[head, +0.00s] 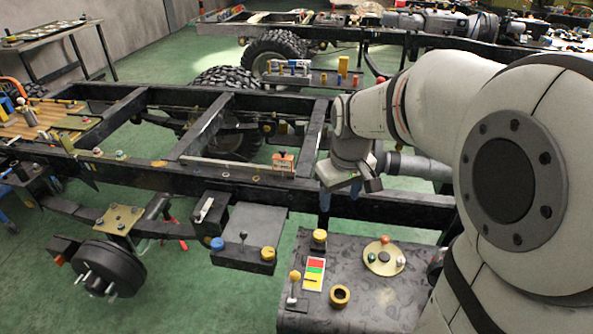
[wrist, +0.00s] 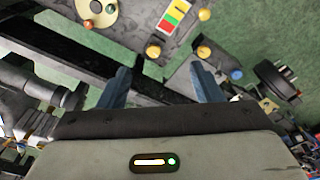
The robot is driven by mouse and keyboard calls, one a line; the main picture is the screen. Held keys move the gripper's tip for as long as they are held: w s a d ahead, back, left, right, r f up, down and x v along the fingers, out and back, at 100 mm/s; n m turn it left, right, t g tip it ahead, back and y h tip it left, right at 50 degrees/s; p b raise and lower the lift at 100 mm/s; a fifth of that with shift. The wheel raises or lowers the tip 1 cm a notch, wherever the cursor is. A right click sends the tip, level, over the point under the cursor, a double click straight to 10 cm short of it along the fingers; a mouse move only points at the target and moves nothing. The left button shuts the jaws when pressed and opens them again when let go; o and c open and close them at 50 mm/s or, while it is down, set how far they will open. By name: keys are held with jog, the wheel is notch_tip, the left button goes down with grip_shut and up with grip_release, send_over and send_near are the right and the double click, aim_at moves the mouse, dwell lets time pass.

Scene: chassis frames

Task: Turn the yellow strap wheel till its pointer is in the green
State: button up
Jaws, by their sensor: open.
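A yellow round knob (head: 319,236), likely the strap wheel, stands at the back edge of a dark bench (head: 375,300). It also shows in the wrist view (wrist: 153,51), beyond the fingertips. In front of it is a gauge card (head: 313,273) with red, green and yellow bands. A small dark mark, perhaps the pointer, lies on the yellow band; it is too small to be sure. The card shows in the wrist view too (wrist: 173,15). My gripper (head: 341,192) is open and empty, with its blue fingers (wrist: 160,72) above and behind the knob, apart from it.
A yellow-topped lever (head: 295,276), a yellow ring (head: 340,296) and a round plate with coloured knobs (head: 384,257) share the bench. A black box (head: 245,240) with another yellow knob (head: 268,254) and a blue knob (head: 217,244) stands left. Chassis rails (head: 225,182) run behind.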

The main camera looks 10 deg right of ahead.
aim_at(319, 232)
jog(key=w+f+n+b, duration=0.1)
jog(key=w+f+b, duration=0.1)
jog(key=w+f, duration=0.2)
jog(key=w+f+n+g+b, duration=0.1)
jog(key=w+f+b, duration=0.2)
jog(key=f, duration=0.7)
jog(key=w+f+n+b, duration=0.2)
jog(key=w+f+b, duration=0.1)
jog(key=w+f, duration=0.4)
jog(key=shift+w+a+g, duration=0.15)
jog(key=shift+g, duration=0.15)
notch_tip(319, 232, down, 8)
jog(key=shift+r+b, duration=0.15)
jog(key=shift+b, duration=0.45)
jog(key=c, duration=0.9)
jog(key=shift+a, duration=0.2)
jog(key=shift+c, duration=0.5)
jog(key=shift+d, duration=0.15)
